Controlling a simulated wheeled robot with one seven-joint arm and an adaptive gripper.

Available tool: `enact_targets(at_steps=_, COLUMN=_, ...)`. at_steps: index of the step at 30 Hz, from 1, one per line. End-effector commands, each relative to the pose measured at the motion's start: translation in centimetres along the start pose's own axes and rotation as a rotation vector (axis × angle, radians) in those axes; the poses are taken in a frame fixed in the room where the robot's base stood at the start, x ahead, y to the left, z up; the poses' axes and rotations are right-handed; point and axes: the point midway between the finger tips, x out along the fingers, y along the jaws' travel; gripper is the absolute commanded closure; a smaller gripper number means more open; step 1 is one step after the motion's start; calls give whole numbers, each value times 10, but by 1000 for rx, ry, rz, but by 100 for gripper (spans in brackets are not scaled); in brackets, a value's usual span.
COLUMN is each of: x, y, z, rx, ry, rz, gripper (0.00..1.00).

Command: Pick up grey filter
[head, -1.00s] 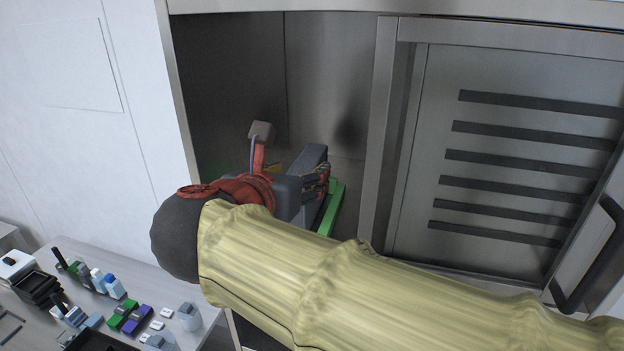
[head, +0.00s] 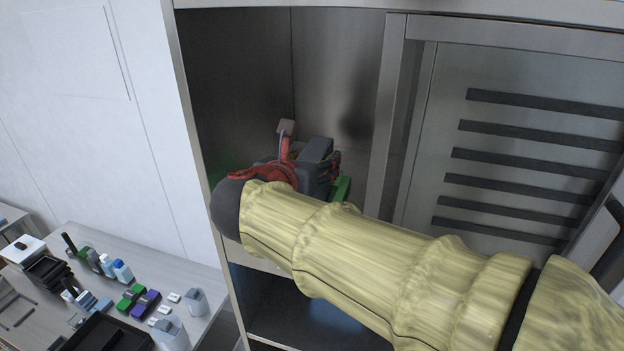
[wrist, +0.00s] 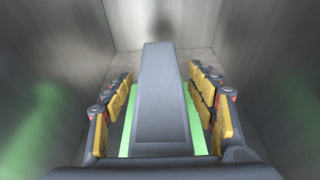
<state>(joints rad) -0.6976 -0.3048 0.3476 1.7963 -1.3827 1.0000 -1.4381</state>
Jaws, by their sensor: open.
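The grey filter (wrist: 162,95) is a long dark grey block, seen end-on in the middle of the wrist view. In the head view its upper part (head: 318,151) shows just beyond my gripper (head: 305,170), inside the metal cabinet. My gripper (wrist: 160,80) is open, with a yellow-padded finger on each side of the filter. A gap shows between the filter and the fingers on both sides. A bright green piece (wrist: 197,125) lies under or behind the filter. My wrist and sleeve hide the filter's lower part in the head view.
Metal cabinet walls (wrist: 65,80) stand close on both sides and behind. A slatted door panel (head: 540,150) is to the right. An open shelf (head: 300,305) lies below. A side table (head: 185,262) at lower left holds bottles, coloured blocks and black trays.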

Motion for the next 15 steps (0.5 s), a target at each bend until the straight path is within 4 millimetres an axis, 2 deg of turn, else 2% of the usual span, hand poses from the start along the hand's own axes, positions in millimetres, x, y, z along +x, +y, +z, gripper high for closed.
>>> enact_targets(at_steps=4, x=0, y=0, z=0, rx=0, ry=0, rz=0, gripper=43)
enact_targets(at_steps=15, x=0, y=0, z=0, rx=-1, ry=1, rz=0, gripper=64)
